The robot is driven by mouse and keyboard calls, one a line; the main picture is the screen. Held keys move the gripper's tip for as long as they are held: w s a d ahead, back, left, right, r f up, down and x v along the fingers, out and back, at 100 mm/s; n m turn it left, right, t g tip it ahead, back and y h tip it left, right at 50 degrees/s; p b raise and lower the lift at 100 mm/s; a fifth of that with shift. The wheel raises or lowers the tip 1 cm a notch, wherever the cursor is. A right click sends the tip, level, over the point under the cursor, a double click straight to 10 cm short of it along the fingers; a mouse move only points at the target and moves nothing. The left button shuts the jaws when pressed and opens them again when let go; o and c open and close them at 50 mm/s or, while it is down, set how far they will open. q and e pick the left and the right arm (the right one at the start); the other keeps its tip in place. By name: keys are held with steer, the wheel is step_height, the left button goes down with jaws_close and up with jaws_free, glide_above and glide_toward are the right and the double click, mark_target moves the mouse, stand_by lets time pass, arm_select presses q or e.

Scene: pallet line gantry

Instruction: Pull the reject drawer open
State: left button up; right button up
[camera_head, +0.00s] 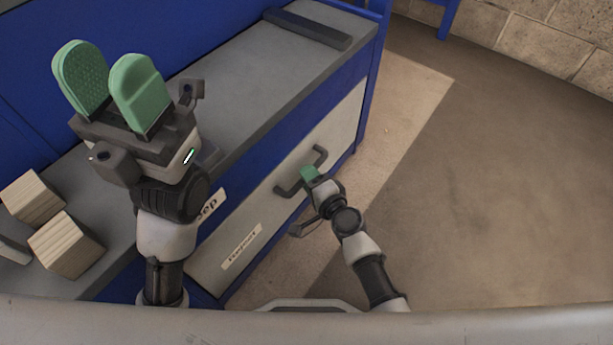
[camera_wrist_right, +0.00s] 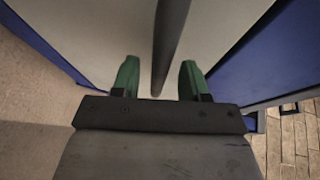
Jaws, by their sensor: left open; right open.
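The cream drawer front (camera_head: 335,130) is on the side of the blue bench, with a label reading "Reject" (camera_head: 241,246). It looks closed against the bench. Its dark bar handle (camera_head: 320,155) sticks out from it. My right gripper (camera_head: 309,173) is at the handle, its body hiding the middle of the bar. In the right wrist view the gripper (camera_wrist_right: 158,70) is open, with the handle bar (camera_wrist_right: 170,40) running between its two green fingers; a gap shows on each side. My left gripper (camera_head: 103,58) is open and empty, raised over the bench.
The grey bench top (camera_head: 270,75) carries two wooden blocks (camera_head: 66,245) at the left and a dark bar (camera_head: 307,28) at the far end. Another label ending in "eep" (camera_head: 210,204) is partly hidden by my left arm. Open floor (camera_head: 500,180) lies to the right.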

steer(key=shift+x, duration=0.95)
steer(key=shift+c, duration=0.2)
jaws_close()
